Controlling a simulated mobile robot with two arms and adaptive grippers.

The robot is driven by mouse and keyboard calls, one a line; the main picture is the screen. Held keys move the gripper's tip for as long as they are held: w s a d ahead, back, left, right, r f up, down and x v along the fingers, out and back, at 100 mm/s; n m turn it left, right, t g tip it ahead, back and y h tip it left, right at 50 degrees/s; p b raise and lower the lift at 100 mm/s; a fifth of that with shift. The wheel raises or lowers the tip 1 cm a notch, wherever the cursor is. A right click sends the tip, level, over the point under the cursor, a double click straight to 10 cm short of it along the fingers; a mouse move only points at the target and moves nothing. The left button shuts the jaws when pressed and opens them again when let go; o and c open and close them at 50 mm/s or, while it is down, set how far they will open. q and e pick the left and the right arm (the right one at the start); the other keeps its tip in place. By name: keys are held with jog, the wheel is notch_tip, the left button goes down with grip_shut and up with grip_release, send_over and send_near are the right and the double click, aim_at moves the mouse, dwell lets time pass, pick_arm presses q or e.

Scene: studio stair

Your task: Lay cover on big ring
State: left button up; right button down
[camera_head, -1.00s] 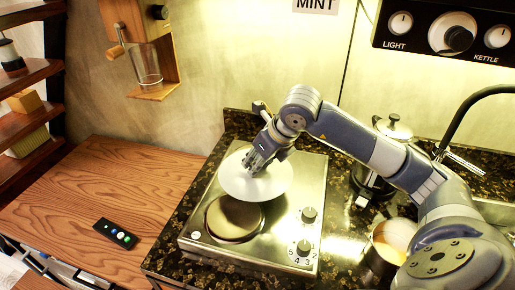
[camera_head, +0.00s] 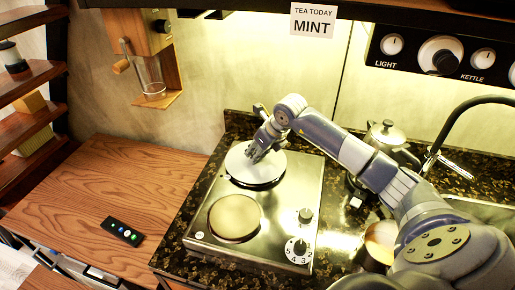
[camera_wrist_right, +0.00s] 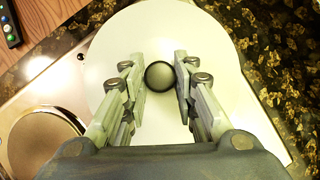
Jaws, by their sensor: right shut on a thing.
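The white round cover (camera_head: 240,159) with a dark knob (camera_wrist_right: 160,76) is over the rear ring of the steel hob (camera_head: 212,243). A dark edge of that rear ring (camera_head: 258,185) shows below the cover's near rim. Whether the cover touches it I cannot tell. My right gripper (camera_head: 260,150) is shut on the knob, which sits between its fingers in the right wrist view (camera_wrist_right: 158,72). The front ring (camera_head: 235,217) is bare and also shows in the wrist view (camera_wrist_right: 42,142). The rear ring's full size is hidden. My left gripper is not in view.
Two hob dials (camera_head: 298,248) sit at the front right. A metal pot (camera_head: 386,138) and a tap (camera_head: 450,130) stand to the right. A black remote (camera_head: 122,231) lies on the otherwise clear wooden counter (camera_head: 110,180). A wall dispenser (camera_head: 150,70) hangs at the back left.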

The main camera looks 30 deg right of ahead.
jog(key=c, duration=1.3)
grip_release()
jog(key=shift+r, duration=0.15)
jog(key=shift+s+d+r, duration=0.1)
jog(key=shift+s+r, duration=0.1)
jog(key=shift+r, duration=0.1)
jog(key=b+v, duration=0.3)
jog(key=v, duration=0.8)
